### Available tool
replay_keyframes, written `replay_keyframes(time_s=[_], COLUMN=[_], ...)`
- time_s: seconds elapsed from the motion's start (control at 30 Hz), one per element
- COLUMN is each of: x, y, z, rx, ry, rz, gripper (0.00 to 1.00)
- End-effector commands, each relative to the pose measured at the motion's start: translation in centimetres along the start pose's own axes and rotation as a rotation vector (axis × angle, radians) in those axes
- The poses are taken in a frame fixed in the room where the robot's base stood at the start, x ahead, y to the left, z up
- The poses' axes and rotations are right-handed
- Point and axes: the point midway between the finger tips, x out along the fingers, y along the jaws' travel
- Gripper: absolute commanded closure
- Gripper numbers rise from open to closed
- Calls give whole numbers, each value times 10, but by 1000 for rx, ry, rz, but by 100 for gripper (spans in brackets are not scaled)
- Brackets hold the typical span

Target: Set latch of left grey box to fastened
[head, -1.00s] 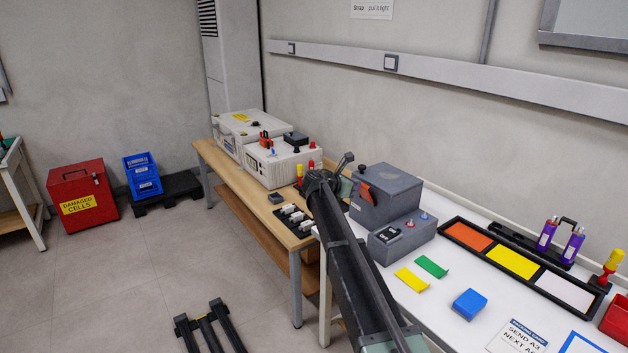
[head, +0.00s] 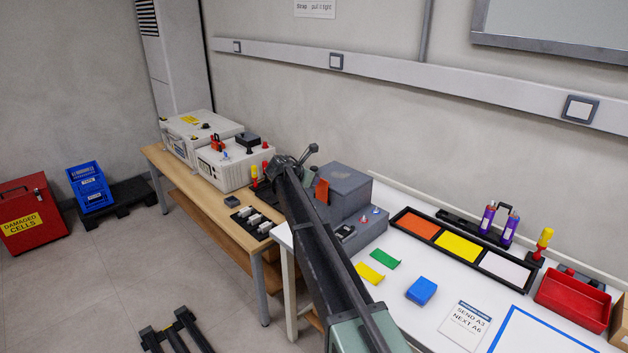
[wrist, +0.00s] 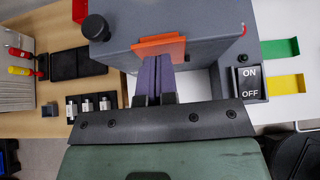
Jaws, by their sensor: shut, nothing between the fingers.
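A grey box (head: 347,188) stands at the left end of the white table, behind my arm. It fills the top of the wrist view (wrist: 210,35). An orange plate (wrist: 160,47) sticks out from its front side; it also shows in the head view (head: 322,190). The frames do not label this plate as a latch. A black knob (wrist: 95,28) sits left of the plate. My gripper (wrist: 160,62) is shut and empty, its purple fingertips right at the plate's lower edge. Whether they touch it I cannot tell. In the head view my arm hides the fingers.
An ON/OFF switch (wrist: 250,82) sits right of my fingers. Two pale boxes (head: 228,162) stand on the wooden table at left. Green (head: 384,258) and yellow (head: 370,273) strips, a blue block (head: 421,291) and a three-part tray (head: 462,250) lie on the white table.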

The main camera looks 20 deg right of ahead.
Motion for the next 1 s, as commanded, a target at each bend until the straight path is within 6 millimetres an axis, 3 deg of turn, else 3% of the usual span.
replay_keyframes(time_s=[0.13, 0.57, 0.73, 1.0], x=[-5, -10, -35, -104], y=[0, -1, -3, -3], z=[7, 2, -14, 6], rx=[0, 0, 1, 2], ry=[0, 0, -1, 0], rz=[0, -1, -2, -3], gripper=[100, 100, 100, 100])
